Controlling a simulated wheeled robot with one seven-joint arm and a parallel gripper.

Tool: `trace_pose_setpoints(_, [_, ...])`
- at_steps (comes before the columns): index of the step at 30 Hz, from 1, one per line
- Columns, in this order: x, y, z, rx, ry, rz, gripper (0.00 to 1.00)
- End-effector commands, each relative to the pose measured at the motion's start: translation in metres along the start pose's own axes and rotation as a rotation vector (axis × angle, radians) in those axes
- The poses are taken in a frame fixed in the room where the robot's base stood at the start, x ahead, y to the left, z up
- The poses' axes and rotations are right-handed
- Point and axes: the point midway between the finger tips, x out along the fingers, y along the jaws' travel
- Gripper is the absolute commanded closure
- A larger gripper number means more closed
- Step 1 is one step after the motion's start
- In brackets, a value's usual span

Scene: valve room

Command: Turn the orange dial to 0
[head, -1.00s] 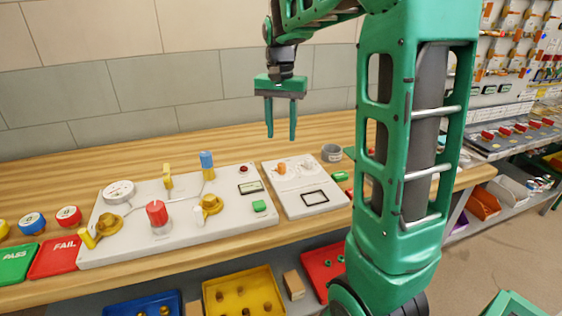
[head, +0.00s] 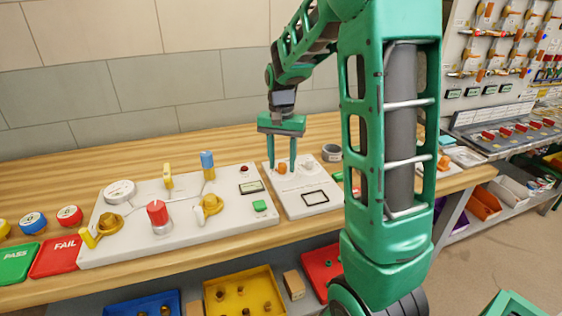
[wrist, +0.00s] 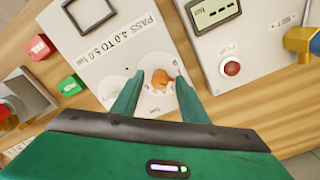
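The orange dial (head: 281,168) is on the upper left part of a white panel (head: 305,198) on the wooden bench. In the wrist view the dial (wrist: 162,81) shows between my two fingertips, with small marks on the panel around it; its exact setting is too small to read. My gripper (head: 282,166) points down over the dial. My gripper (wrist: 159,77) is open, with a finger on each side of the dial. I cannot tell whether either finger touches it. The left finger partly covers a pale round part of the panel in the wrist view.
A larger white board (head: 180,213) with a red knob (head: 158,217), yellow valves and a blue-topped part lies left of the panel. A grey ring (head: 331,153) stands behind the panel's right side. Green and red parts sit by its right edge.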

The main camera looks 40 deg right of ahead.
Motion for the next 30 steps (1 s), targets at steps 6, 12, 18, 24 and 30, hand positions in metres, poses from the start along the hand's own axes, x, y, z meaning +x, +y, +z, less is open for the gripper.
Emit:
trace_pose_setpoints(6, [-0.0001,0.0001,0.0000,0.000,0.000,0.000,0.72])
trace_pose_setpoints(12, [-0.0001,0.0038,-0.0051,0.001,0.000,0.001,1.00])
trace_pose_setpoints(18, [-0.0003,0.0001,0.0000,-0.003,0.001,0.002,1.00])
trace_pose_setpoints(24, [-0.0003,-0.0003,0.0010,-0.010,0.000,0.002,1.00])
trace_pose_setpoints(30, [-0.0002,-0.0004,0.0016,-0.023,-0.001,0.002,1.00])
